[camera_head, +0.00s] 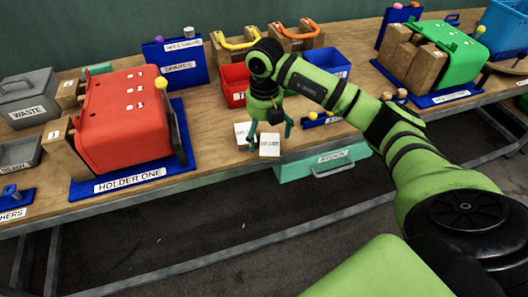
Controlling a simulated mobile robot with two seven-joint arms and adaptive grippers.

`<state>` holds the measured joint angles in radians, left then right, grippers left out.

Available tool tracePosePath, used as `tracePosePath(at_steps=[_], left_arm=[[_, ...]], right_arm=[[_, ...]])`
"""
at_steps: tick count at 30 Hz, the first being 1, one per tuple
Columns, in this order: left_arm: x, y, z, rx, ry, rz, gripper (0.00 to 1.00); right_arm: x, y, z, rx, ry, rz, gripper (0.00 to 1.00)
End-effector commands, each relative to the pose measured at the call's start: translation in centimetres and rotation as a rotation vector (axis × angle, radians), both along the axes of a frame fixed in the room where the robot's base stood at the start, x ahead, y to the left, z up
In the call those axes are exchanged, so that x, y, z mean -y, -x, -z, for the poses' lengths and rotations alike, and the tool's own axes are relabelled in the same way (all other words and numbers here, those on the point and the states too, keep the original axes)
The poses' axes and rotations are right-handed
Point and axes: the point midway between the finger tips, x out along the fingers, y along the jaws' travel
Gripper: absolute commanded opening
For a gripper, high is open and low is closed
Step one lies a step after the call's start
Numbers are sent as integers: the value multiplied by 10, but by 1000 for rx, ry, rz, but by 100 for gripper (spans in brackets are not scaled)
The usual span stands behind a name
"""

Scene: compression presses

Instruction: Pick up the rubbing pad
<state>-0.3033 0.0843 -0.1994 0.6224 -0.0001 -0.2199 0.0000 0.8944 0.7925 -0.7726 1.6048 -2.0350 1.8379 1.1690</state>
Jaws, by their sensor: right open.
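Two small pale blocks with white labelled tops lie on the wooden bench below my right gripper (270,133). The nearer block (270,145) is close to the bench's front edge, and the other block (243,131) is just behind it to the left. The label print is too small to read, so I cannot tell which one is the rubbing pad. My right gripper points down with its teal fingers spread, one on either side of the nearer block in the picture. I cannot tell whether they touch it. My left gripper is out of view.
A red press (122,118) on a blue "HOLDER ONE" base stands left, a green press (445,50) right. Red (234,76) and blue (328,62) bins stand behind my right gripper. A teal drawer (322,163) hangs under the bench edge. A grey waste box (27,92) is far left.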

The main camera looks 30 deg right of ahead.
Motion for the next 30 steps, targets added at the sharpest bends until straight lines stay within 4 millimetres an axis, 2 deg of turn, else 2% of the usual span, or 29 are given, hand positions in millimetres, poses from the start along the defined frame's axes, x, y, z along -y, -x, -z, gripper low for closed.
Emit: tracePosePath(at_steps=[3, 6, 12, 19, 20, 21, 23, 24, 25, 29, 30], left_arm=[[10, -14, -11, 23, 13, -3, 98], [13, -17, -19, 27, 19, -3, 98], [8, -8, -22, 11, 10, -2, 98], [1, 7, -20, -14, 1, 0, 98], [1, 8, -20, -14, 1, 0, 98], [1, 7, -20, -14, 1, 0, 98], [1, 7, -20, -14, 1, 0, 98], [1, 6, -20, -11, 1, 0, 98], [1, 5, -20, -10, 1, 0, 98], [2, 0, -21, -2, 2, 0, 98], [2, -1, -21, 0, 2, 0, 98]], right_arm=[[2, -1, 12, -5, -1, -1, 100], [5, -3, 27, -6, -3, -2, 100], [5, -3, 52, -5, -2, -6, 100], [4, -1, 58, -15, -3, -9, 100], [4, -1, 58, -16, -4, -9, 96], [4, -1, 58, -14, -3, -9, 80], [4, -2, 56, -10, -3, -8, 56], [4, -2, 56, -8, -3, -7, 40], [5, -3, 56, -7, -2, -7, 35], [5, -3, 55, -5, -2, -6, 35], [5, -4, 54, -3, -2, -6, 30]])
